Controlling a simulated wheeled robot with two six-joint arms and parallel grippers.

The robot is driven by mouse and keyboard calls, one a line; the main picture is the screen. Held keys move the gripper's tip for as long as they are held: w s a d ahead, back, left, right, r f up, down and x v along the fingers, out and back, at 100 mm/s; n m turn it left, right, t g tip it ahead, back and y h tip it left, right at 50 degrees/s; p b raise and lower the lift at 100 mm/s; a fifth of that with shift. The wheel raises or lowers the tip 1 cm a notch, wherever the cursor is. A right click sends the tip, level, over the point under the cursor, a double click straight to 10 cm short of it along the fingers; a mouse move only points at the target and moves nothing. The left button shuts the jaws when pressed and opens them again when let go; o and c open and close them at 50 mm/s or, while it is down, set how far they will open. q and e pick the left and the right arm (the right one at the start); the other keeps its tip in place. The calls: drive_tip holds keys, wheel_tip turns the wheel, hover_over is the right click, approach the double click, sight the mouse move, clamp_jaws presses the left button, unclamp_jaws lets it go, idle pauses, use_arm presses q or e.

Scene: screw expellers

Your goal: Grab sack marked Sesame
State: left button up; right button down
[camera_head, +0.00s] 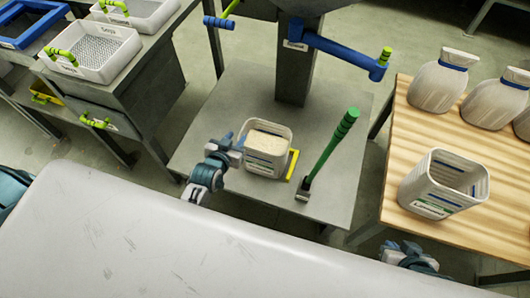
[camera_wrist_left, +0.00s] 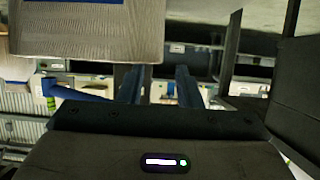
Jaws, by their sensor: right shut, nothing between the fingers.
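Three pale sacks with blue bands stand on the wooden table at the right: one at the left (camera_head: 440,84), one in the middle (camera_head: 495,103) and one cut by the right edge (camera_head: 523,125). I cannot read a Sesame mark on any of them. My left gripper (camera_head: 233,147) is open beside the left wall of a white bin (camera_head: 266,166) filled with pale grain. In the left wrist view its fingers (camera_wrist_left: 158,85) stand apart, with a pale ribbed wall at upper left. My right gripper (camera_head: 412,254) is shut and empty, low beside the wooden table.
An empty white bin with a green-edged label (camera_head: 432,207) stands on the wooden table (camera_head: 400,130). A green-handled lever (camera_head: 329,151) and a blue press arm (camera_head: 340,50) rise by the grey platform (camera_head: 210,120). White trays (camera_head: 95,53) sit at upper left.

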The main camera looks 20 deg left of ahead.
sight(241, 132)
use_arm(q)
drive_tip(key=x, duration=0.4)
drive_tip(key=shift+w+b, duration=0.25)
drive_tip(key=shift+b, duration=0.05)
drive_tip(key=shift+c, duration=0.4)
clamp_jaws()
idle(0.7)
drive_tip(key=shift+r, duration=0.15)
